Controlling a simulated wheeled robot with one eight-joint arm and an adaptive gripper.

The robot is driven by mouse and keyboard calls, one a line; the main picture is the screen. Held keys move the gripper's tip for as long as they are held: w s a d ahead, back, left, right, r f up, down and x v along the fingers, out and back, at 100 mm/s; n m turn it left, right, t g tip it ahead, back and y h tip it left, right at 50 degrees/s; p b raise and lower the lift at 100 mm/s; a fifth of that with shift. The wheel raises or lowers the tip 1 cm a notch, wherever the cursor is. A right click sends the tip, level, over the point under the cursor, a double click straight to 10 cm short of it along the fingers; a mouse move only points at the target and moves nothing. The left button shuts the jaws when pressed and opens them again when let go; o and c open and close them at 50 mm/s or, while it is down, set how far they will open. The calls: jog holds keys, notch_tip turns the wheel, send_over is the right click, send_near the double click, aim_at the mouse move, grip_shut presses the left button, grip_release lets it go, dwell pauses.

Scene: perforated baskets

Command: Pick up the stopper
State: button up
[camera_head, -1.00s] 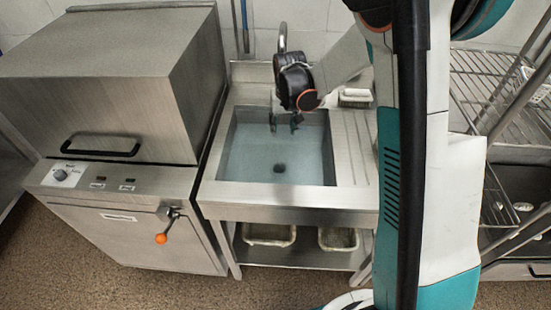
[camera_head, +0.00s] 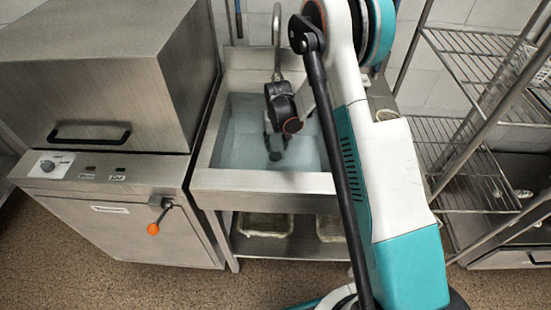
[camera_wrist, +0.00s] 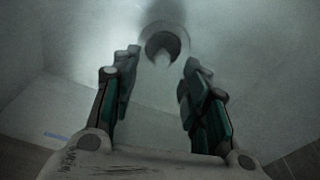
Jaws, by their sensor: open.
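The stopper (camera_wrist: 162,44) shows in the wrist view as a small round grey piece with a dark middle, at the top centre against the pale sink floor. My gripper (camera_wrist: 160,75) is open, with one finger on each side below the stopper and nothing between them. I cannot tell how far the fingertips are from it. In the head view my gripper (camera_head: 275,154) points down inside the steel sink (camera_head: 262,181). The stopper is hidden behind the gripper there.
The sink walls surround my gripper. A curved tap (camera_head: 277,40) stands behind the basin. A steel dishwasher (camera_head: 85,80) is on the left, with an orange-knobbed lever (camera_head: 153,228). A wire rack (camera_head: 470,130) stands on the right. Baskets (camera_head: 264,224) sit under the sink.

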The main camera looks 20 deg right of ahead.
aim_at(275, 150)
jog(key=shift+w+a+f+b, duration=0.15)
jog(key=shift+f+b, duration=0.6)
jog(key=shift+f, duration=0.65)
jog(key=shift+w+f+b, duration=0.15)
jog(key=shift+f+b, duration=0.6)
jog(key=shift+f, duration=0.6)
jog(key=shift+r, duration=0.1)
grip_shut()
